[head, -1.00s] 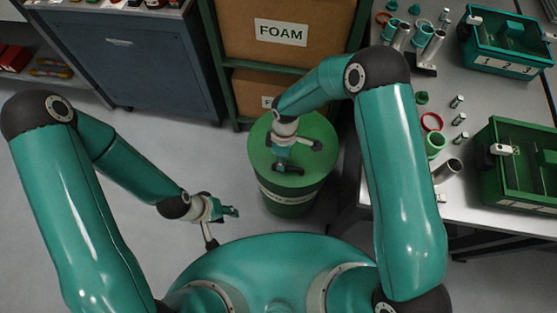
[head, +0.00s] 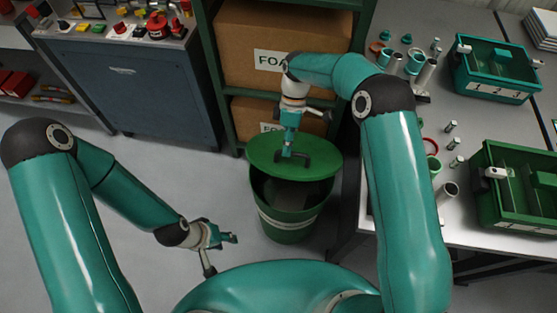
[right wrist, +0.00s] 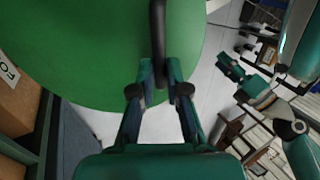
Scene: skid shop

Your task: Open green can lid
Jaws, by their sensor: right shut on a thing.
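The green can (head: 290,222) stands on the floor in front of the shelf, with a pale band around it. Its green lid (head: 262,158) is raised and tilted, and the dark inside of the can shows below it. My right gripper (head: 290,154) is above the lid and shut on its dark handle (head: 318,160). In the right wrist view the fingers (right wrist: 159,72) close around the handle (right wrist: 158,30), with the lid (right wrist: 80,50) filling the upper left. My left gripper (head: 222,252) is left of the can, apart from it, with its fingers spread and empty.
A green shelf with cardboard foam boxes (head: 240,45) stands behind the can. A grey workbench (head: 470,225) with a green bin (head: 510,205), a teal bin (head: 495,75) and small parts is at the right. A blue-grey cabinet (head: 130,95) is at the left.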

